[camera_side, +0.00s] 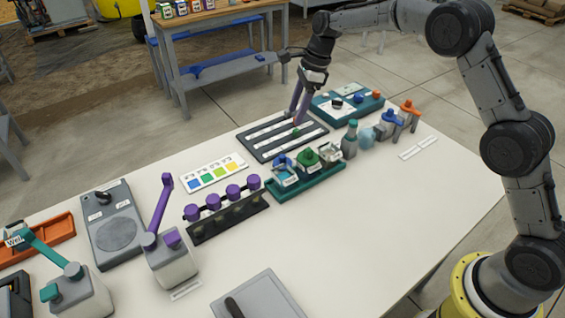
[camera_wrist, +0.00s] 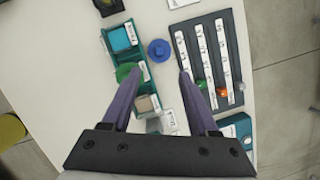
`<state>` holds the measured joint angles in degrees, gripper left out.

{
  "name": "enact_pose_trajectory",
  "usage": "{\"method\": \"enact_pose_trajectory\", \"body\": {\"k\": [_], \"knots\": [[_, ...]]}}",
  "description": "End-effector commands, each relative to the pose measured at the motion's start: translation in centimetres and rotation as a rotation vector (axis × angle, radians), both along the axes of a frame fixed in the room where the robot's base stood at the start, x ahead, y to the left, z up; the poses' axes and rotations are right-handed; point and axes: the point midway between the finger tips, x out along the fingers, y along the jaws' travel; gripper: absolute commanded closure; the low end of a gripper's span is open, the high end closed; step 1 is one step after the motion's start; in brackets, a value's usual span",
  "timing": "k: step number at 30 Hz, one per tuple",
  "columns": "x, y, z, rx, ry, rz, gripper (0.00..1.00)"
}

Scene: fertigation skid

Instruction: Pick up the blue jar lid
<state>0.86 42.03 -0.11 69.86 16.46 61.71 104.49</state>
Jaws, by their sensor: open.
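The blue jar lid (camera_wrist: 159,50) is a round blue disc with a raised middle. In the wrist view it lies on the white table between a teal tray and a dark slotted board. My gripper (camera_wrist: 160,74) is open, with two purple fingers and nothing between the tips. The lid appears just beyond the fingertips, roughly centred between them. In the side view my gripper (camera_side: 297,116) points down above the dark board. I cannot clearly tell the lid from the blue item on the teal tray in that view.
The teal tray (camera_side: 329,180) holds blue, green and pale items. The dark board (camera_side: 256,150) with white strips and small beads lies behind it. A purple-capped rack (camera_side: 228,222) stands left. The front right of the table is clear.

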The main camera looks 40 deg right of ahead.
Motion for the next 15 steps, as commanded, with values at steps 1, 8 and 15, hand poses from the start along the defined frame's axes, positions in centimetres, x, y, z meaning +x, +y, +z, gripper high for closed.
{"method": "enact_pose_trajectory", "body": {"k": [1,8,15], "knots": [[-0.1,0.0,-1.0,0.0,0.017,0.0,0.4],[0.0,0.5,-4.0,0.0,0.033,0.001,0.4],[0.5,1.6,-8.3,-0.001,0.032,0.002,0.4]]}}
